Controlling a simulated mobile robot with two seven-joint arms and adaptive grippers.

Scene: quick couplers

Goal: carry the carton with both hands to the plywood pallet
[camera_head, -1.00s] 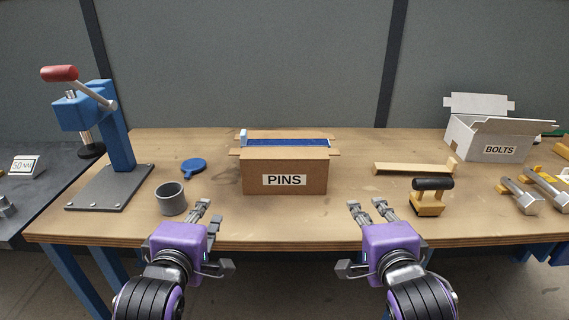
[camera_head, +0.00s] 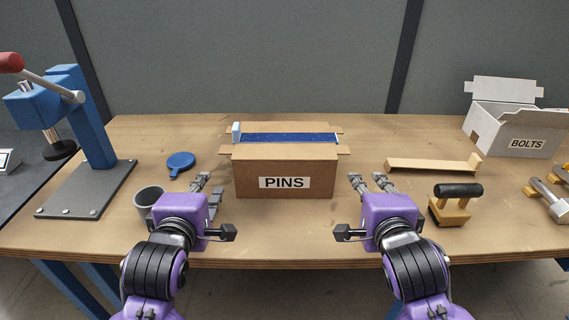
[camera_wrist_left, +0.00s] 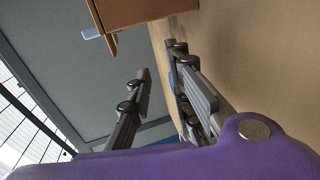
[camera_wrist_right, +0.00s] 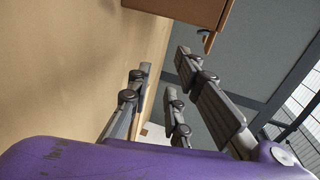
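The carton (camera_head: 285,175) is an open brown box marked PINS, with a blue inside and flaps folded out. It stands on the wooden table in the middle of the head view. My left gripper (camera_head: 207,188) is open and empty, to the left of the carton and apart from it. My right gripper (camera_head: 367,184) is open and empty, to the right of the carton and apart from it. A part of the carton also shows at the top of the left wrist view (camera_wrist_left: 133,10) and of the right wrist view (camera_wrist_right: 185,10). I see no plywood pallet for certain.
A blue press (camera_head: 88,130) stands left. A wooden strip (camera_head: 430,166), a black-handled tool (camera_head: 455,203) and a white BOLTS box (camera_head: 500,135) are on the right.

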